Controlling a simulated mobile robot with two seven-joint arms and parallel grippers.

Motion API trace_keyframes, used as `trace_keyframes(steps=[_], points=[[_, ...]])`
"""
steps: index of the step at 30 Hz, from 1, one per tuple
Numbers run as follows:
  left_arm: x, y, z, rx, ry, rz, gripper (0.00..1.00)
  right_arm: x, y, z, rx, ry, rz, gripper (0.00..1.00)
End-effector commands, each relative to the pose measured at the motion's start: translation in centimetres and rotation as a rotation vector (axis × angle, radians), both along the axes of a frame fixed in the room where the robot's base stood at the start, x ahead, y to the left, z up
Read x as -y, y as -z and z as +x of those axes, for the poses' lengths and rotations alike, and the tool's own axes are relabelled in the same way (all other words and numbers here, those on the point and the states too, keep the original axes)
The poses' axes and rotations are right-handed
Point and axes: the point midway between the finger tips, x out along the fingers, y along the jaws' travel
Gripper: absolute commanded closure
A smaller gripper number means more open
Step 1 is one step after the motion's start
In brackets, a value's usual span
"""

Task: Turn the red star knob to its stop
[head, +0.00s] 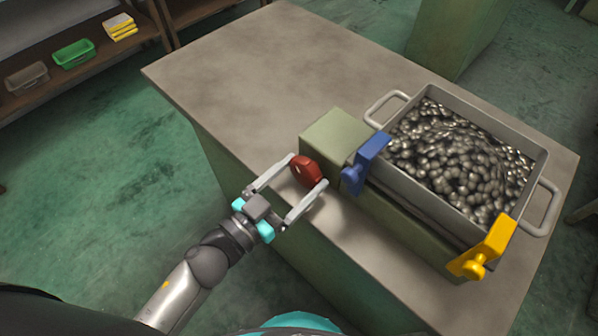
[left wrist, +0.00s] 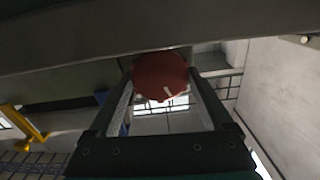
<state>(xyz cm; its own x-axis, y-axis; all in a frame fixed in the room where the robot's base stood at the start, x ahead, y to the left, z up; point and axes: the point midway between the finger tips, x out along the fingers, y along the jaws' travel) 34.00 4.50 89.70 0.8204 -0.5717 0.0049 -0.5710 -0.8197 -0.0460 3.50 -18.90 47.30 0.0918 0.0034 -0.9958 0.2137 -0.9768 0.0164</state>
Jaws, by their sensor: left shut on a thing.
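The red star knob (head: 306,171) sits on the front of a pale green block (head: 336,133) on the bench. My left gripper (head: 307,172) is shut on the knob, with one finger on each side of it. In the left wrist view the knob (left wrist: 160,75) fills the space between the two fingers (left wrist: 160,88), and a short pale mark shows on its face. The knob's stop cannot be made out. My right gripper is not in view.
A metal bin (head: 463,153) full of dark rounded parts stands right of the block. A blue clamp (head: 366,162) and a yellow clamp (head: 484,249) sit at its near side. The bench top (head: 250,75) is clear at the back left. Shelves (head: 85,65) hold small bins.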

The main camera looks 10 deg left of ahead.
Motion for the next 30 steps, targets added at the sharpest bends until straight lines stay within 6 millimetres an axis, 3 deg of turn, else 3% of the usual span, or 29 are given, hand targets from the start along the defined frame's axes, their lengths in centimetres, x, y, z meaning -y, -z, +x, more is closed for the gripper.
trace_keyframes(steps=[15,30], points=[[0.0,0.1,0.0,0.189,-0.001,0.264,0.72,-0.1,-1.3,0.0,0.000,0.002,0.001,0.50],[0.0,0.1,0.0,0.228,-0.001,0.317,0.72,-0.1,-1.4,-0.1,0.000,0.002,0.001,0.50]])
